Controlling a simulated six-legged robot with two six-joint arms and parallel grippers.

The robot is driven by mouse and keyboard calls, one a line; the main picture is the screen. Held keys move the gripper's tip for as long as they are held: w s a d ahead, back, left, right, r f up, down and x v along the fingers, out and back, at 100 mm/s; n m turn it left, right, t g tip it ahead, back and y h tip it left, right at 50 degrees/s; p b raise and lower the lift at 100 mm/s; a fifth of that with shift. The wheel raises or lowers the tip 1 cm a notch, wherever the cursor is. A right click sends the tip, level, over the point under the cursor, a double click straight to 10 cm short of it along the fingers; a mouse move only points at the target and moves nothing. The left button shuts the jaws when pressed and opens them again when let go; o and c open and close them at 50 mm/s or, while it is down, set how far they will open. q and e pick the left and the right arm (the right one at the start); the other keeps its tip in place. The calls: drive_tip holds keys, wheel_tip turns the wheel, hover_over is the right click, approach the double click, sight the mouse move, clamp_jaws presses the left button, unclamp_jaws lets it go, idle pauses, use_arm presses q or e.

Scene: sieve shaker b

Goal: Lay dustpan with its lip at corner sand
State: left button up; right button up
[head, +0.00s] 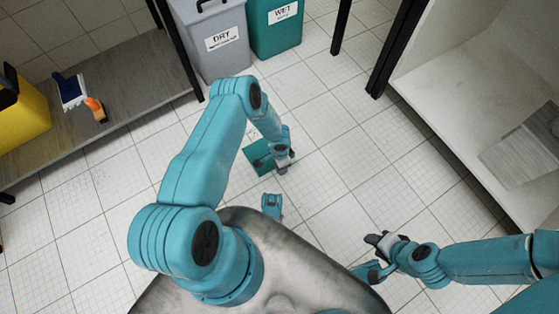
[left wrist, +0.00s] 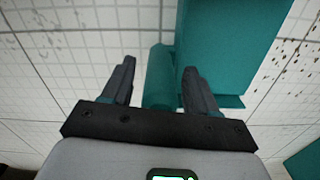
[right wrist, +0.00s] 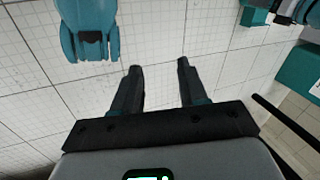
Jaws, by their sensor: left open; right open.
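The teal dustpan (head: 258,157) lies on the tiled floor in front of the bins. In the left wrist view its flat pan (left wrist: 230,45) fills the upper right, and its rounded handle (left wrist: 160,75) runs down between the fingers. My left gripper (head: 283,167) is open over the handle, with a finger on each side; contact cannot be told. Dark sand specks (left wrist: 283,55) show on the floor beside the pan in the left wrist view. My right gripper (head: 374,240) is open and empty above the floor, away from the dustpan.
A grey DRY bin (head: 214,55) and teal WET bin (head: 275,35) stand at the back. A low shelf (head: 120,95) at left holds a blue brush (head: 68,88), an orange item (head: 96,109) and a yellow container (head: 30,115). A pale cabinet (head: 455,80) stands at right. Floor between is clear.

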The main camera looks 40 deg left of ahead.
use_arm(q)
wheel_tip(320, 180, up, 11)
drive_tip(key=p, duration=0.4)
drive_tip(key=shift+p, duration=0.4)
drive_tip(key=shift+r, duration=0.3)
drive_tip(key=shift+s+d+r, duration=0.1)
drive_tip(key=shift+d+r, duration=0.1)
drive_tip(key=shift+r, duration=0.05)
drive_tip(key=s+d+r+n+h, duration=0.4)
drive_tip(key=s+d+r+n, duration=0.4)
drive_tip(key=s+d+r, duration=0.5)
drive_tip(key=shift+s+d+r+n+t, duration=0.3)
drive_tip(key=shift+s+d+r+t, duration=0.1)
drive_tip(key=shift+r, duration=0.45)
use_arm(e)
drive_tip(key=shift+g, duration=0.3)
drive_tip(key=r, duration=0.1)
drive_tip(key=s+r, duration=0.1)
drive_tip(key=r, duration=0.1)
drive_tip(key=s+a+r, duration=0.1)
drive_tip(key=r, duration=0.1)
drive_tip(key=shift+s+r, duration=0.1)
use_arm(q)
drive_tip(key=shift+r, duration=0.1)
use_arm(e)
drive_tip(key=shift+r, duration=0.1)
